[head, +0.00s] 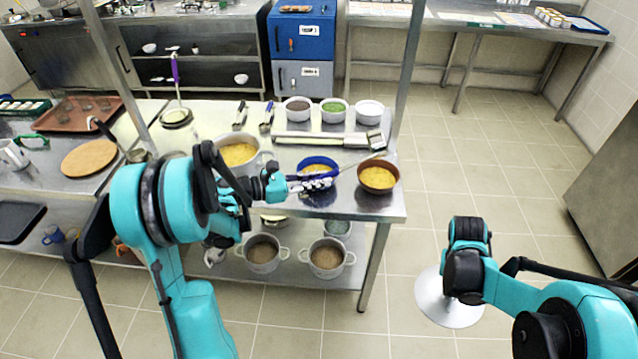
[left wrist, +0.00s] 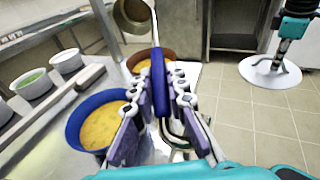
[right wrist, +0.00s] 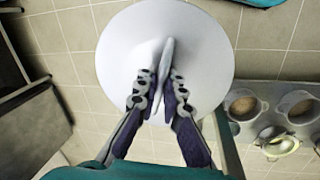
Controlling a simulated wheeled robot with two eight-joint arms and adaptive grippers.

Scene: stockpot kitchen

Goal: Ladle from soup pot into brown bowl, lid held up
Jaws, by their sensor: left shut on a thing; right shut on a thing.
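The soup pot (head: 264,158) stands uncovered on the steel table with yellow soup in it. The brown bowl (head: 378,190) stands near the table's right end with yellow soup in it; it also shows in the left wrist view (left wrist: 138,60). My left gripper (head: 312,184) is shut on the blue handle of the ladle (left wrist: 160,82). The ladle's cup (head: 376,140) is raised above the far side of the brown bowl and looks tilted; its contents are unclear. My right gripper (right wrist: 165,72) is shut on the lid (right wrist: 215,62), held up over the floor, right of the table (head: 432,305).
A blue bowl (head: 303,164) with yellow soup stands left of the brown bowl, under my left gripper. White bowls (head: 335,118) line the table's back. A post (head: 408,75) rises by the right end.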

